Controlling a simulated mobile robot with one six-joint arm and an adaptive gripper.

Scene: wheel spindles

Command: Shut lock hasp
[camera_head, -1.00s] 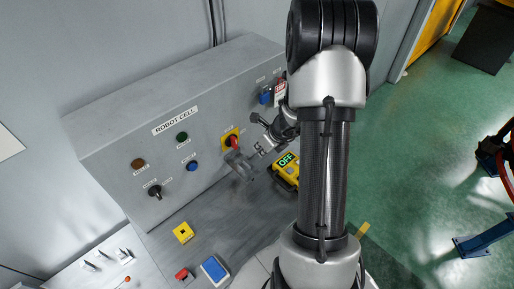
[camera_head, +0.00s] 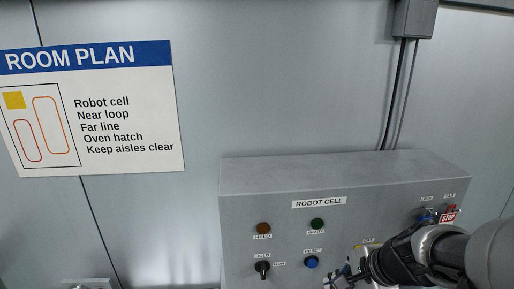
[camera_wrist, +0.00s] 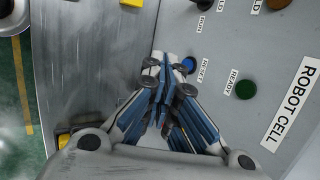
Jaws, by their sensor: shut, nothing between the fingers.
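My gripper (camera_head: 343,276) is at the lower edge of the head view, in front of the control panel, just right of the blue RESET button. In the wrist view its fingers (camera_wrist: 160,72) are shut with nothing held, the tips close to that button. A sliver of the yellow switch plate (camera_head: 364,247) shows above my wrist in the head view. The red switch handle and the hasp beside it are not clearly visible; my arm and fingers cover that area. A small red patch (camera_wrist: 173,134) shows between the fingers, too covered to identify.
The grey ROBOT CELL panel (camera_head: 345,172) carries the RESET button (camera_head: 312,262), a green lamp (camera_head: 317,224), an amber lamp (camera_head: 263,228) and a black knob (camera_head: 263,267). A blue lock (camera_head: 425,215) and a red STOP tag (camera_head: 448,217) hang at right.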

